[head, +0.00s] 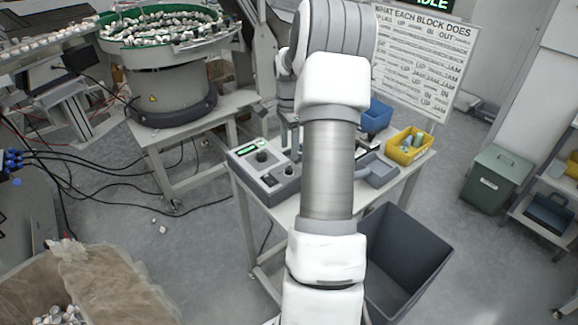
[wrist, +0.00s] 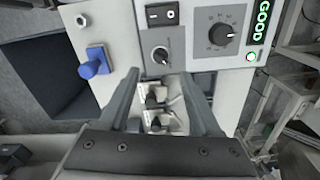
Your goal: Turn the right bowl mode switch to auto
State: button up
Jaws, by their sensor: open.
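A grey control box (head: 265,170) sits on the white table, left of my arm in the head view; it also shows in the wrist view (wrist: 200,60). Its face carries a small rotary switch (wrist: 160,55) and a larger dial with a scale (wrist: 222,34). A black rocker switch (wrist: 162,14) is above the small rotary switch. The labels are too small to read, so I cannot tell which control is the right bowl mode switch. My gripper (wrist: 158,75) is open and empty, its fingertips either side of and just below the small rotary switch.
A green display (wrist: 263,20) reads GOOD. A blue knob (wrist: 95,62) is left of the box, and two small black-topped fixtures (wrist: 155,97) show between my fingers. A yellow bin (head: 408,148) stands on the table; a dark open bin (head: 405,250) is on the floor.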

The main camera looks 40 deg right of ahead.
notch_tip(320, 180, down, 7)
jog(key=shift+f, duration=0.15)
grip_shut()
dwell(0.5)
